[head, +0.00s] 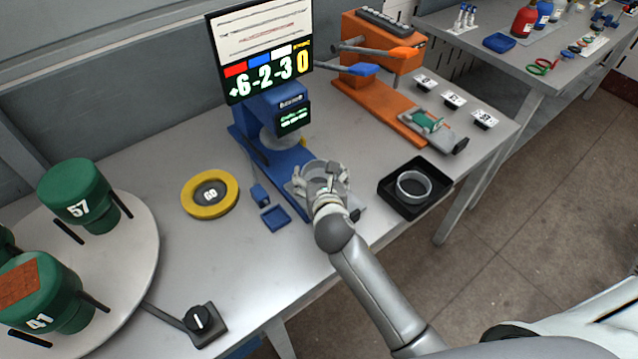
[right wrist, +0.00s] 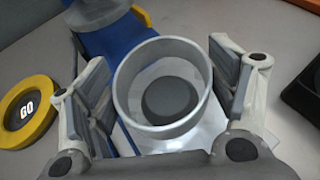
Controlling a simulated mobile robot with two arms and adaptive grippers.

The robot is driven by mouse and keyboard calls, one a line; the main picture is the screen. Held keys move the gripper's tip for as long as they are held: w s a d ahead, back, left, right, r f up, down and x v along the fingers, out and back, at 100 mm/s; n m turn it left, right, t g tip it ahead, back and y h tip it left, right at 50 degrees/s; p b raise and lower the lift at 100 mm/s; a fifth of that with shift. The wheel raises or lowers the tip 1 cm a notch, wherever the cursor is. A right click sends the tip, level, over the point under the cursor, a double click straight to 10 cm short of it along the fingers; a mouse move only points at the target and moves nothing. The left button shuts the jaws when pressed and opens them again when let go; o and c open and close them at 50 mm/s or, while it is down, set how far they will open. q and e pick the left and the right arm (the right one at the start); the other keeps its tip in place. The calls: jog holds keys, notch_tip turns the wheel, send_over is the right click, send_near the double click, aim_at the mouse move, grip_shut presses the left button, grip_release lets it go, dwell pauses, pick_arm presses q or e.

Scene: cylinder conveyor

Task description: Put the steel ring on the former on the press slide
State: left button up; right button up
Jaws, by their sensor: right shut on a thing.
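My right gripper (head: 322,178) is shut on a steel ring (head: 311,168), at the front end of the blue press (head: 270,135). In the right wrist view the ring (right wrist: 150,58) sits between the two fingers, its open top facing the camera. Through the ring I see a dark grey round disc (right wrist: 172,100), which looks like the top of the former, above a pale plate (right wrist: 205,130) on the slide. The disc looks slightly off the ring's centre. I cannot tell whether the ring is around the former or still above it. My left gripper is out of view.
A black tray (head: 388,196) holding another ring (head: 413,186) is right of my gripper. A yellow GO ring (head: 186,203) and a small blue tray (head: 275,217) lie to the left. An orange machine (head: 385,90) stands behind; a turntable with green drums (head: 78,193) is far left.

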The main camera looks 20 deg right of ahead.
aim_at(318, 180)
jog(key=shift+w+f, duration=0.35)
jog(key=shift+f, duration=1.55)
jog(key=shift+f, duration=0.1)
jog(key=o, duration=1.1)
jog(key=v, duration=1.2)
jog(key=shift+d, duration=0.1)
